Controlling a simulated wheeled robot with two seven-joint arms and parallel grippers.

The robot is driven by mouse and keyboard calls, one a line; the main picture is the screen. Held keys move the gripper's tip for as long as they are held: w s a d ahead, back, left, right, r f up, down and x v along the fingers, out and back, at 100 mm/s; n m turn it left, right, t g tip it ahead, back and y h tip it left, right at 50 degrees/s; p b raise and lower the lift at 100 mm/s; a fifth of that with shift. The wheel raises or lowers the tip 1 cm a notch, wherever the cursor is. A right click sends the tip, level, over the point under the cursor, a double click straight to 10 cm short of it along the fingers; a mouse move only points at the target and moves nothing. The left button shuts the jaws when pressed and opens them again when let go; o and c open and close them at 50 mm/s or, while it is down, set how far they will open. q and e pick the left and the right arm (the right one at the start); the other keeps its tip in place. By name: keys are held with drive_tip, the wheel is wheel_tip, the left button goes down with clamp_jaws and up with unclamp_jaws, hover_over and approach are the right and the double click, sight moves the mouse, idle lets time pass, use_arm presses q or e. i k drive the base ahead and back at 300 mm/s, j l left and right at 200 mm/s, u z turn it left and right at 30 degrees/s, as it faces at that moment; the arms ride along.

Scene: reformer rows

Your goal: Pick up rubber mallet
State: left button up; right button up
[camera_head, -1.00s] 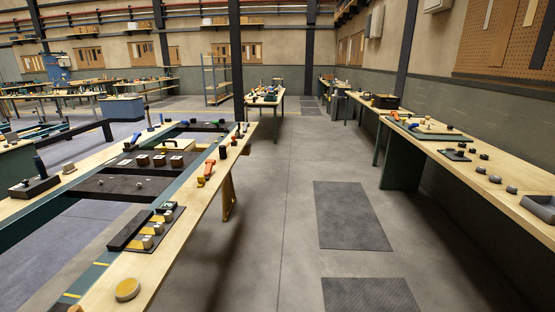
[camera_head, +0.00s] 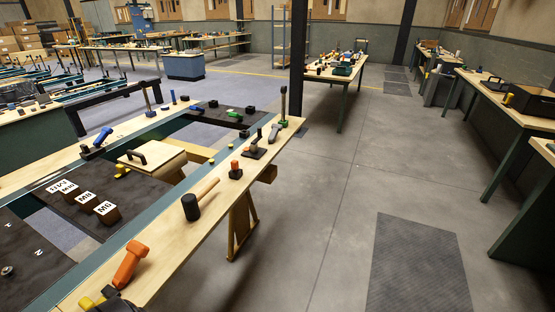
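A mallet with a black head (camera_head: 191,207) and a pale wooden handle lies on the near wooden edge of the workbench (camera_head: 165,262). Its head faces the lower left and its handle points to the upper right. Nothing touches the mallet that I can see. Neither of my grippers is in view.
An orange-handled tool (camera_head: 130,264) and a yellow and black item (camera_head: 108,300) lie nearer on the same edge. An orange-topped item (camera_head: 235,170) stands beyond the mallet. Dark blocks with white labels (camera_head: 85,198) sit inside the frame. The aisle floor (camera_head: 330,190) on the right is clear.

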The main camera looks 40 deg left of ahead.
sight(190, 201)
drive_tip(key=i+l+u, duration=0.15)
drive_tip(key=i+u, duration=0.35)
drive_tip(key=i+l+u, duration=0.2)
drive_tip(key=u, duration=0.3)
drive_tip(key=i+l+u, duration=0.3)
drive_tip(key=l+u, duration=0.2)
drive_tip(key=i+l+u, duration=0.25)
drive_tip(key=l+u, duration=0.25)
drive_tip(key=j, duration=0.05)
